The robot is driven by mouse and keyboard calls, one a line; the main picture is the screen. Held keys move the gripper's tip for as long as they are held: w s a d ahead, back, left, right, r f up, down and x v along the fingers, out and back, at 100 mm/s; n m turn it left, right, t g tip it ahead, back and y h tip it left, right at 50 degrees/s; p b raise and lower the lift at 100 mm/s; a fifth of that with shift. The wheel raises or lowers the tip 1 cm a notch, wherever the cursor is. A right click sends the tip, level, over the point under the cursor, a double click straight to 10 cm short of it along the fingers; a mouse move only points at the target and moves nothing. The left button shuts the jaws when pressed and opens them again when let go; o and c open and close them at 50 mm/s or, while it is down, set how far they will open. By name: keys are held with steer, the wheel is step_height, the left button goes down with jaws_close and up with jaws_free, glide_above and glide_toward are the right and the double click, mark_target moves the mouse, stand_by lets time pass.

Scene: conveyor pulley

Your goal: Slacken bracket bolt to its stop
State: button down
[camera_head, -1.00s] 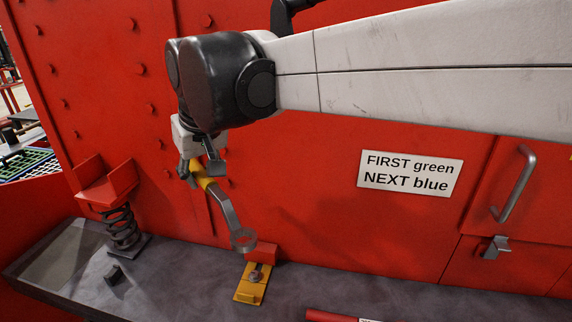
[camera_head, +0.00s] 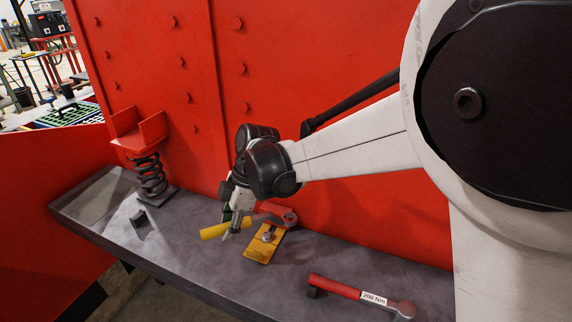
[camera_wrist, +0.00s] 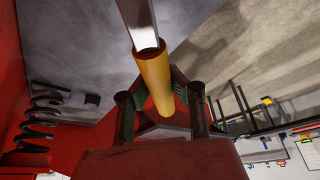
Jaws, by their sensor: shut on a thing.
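A wrench with a yellow handle (camera_head: 214,231) and a grey shaft is in my gripper (camera_head: 236,220). In the wrist view the yellow handle (camera_wrist: 155,82) lies between the two closed fingers, and its shaft (camera_wrist: 139,22) runs out of the top of the picture. In the head view the wrench lies nearly level, low over the bench, with its ring end near the red block (camera_head: 272,209). The bracket bolt (camera_head: 268,237) stands on the yellow bracket plate (camera_head: 258,251). It shows uncovered, and the ring appears apart from it, behind and to the right.
A red-handled tool marked 200 Nm (camera_head: 340,287) lies at the bench's front right. A coil spring (camera_head: 150,175) under a red saddle stands at the left, with a small dark block (camera_head: 139,218) near it. A red riveted wall (camera_head: 330,70) rises behind the bench (camera_head: 185,262).

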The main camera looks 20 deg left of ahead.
steer(key=a+f+n, duration=0.1)
steer(key=f, duration=0.1)
steer(key=s+a+f+n, duration=0.1)
steer(key=f, duration=0.1)
steer(key=s+a+f+n+g+h+b, duration=0.1)
steer(key=f, duration=0.1)
steer(key=shift+s+a+f, duration=0.15)
steer(key=shift+a+f, duration=0.15)
steer(key=shift+f, duration=0.05)
steer(key=shift+f+b, duration=0.1)
steer(key=shift+b, duration=0.2)
steer(key=w+a+m, duration=0.2)
steer(key=w+a+m+t+y+b, duration=0.1)
steer(key=w+a+m, duration=0.2)
steer(key=shift+w+a+t, duration=0.1)
steer(key=shift+w+t, duration=0.2)
steer(key=w+m+t, duration=0.1)
steer(key=w+m, duration=0.1)
steer(key=w, duration=0.1)
steer(key=w+a+m+b, duration=0.1)
steer(key=w+m, duration=0.2)
steer(key=w+a+m+t+y, duration=0.1)
steer(key=w+m, duration=0.1)
steer(key=w, duration=0.1)
steer(key=shift+w+t+b, duration=0.3)
steer(key=shift+w+b, duration=0.05)
steer(key=shift+f+b, duration=0.35)
steer(key=shift+f, duration=0.7)
